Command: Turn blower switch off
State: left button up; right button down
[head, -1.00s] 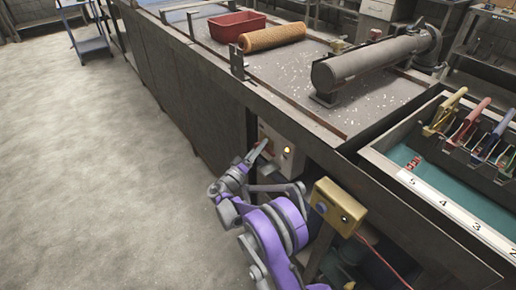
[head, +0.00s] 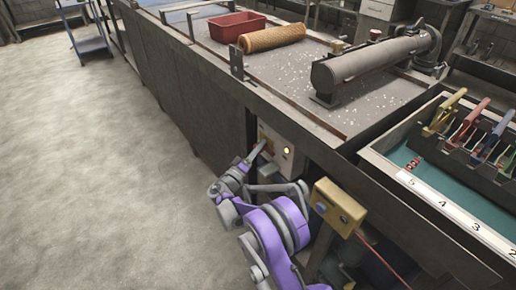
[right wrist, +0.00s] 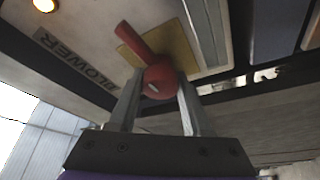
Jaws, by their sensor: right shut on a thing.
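The blower switch (right wrist: 136,42) is a red lever with a round red hub on a yellow plate, on a panel lettered BLOWER. In the right wrist view the lever points up and left. My right gripper (right wrist: 160,82) has one finger on each side of the red hub and is shut on it. In the head view my right gripper (head: 260,150) is at the pale switch panel (head: 284,154) on the bench front, and it largely hides the switch. A lamp on the panel glows amber (head: 287,150). My left gripper is not in view.
A yellow box (head: 338,207) stands close to the right of my right arm. The bench top holds a red bin (head: 238,27), an orange mesh roll (head: 272,38) and a grey tube (head: 366,62). The floor at left (head: 90,170) is clear.

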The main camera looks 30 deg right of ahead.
jog(key=n, duration=0.2)
jog(key=n+y, duration=0.1)
jog(key=n, duration=0.1)
jog(key=shift+n+y+p, duration=0.3)
jog(key=n+y, duration=0.1)
jog(key=n, duration=0.3)
jog(key=shift+y+p, duration=0.3)
jog(key=n+g+y, duration=0.1)
jog(key=n, duration=0.2)
jog(key=shift+f+n+g, duration=0.1)
jog(key=shift+n+g, duration=0.3)
jog(key=shift+n+g+y, duration=0.3)
jog(key=shift+n+g, duration=0.5)
jog(key=shift+n, duration=0.6)
jog(key=shift+c, duration=1.7)
grip_release()
jog(key=p+v, duration=0.1)
jog(key=v, duration=1)
jog(key=shift+p, duration=0.4)
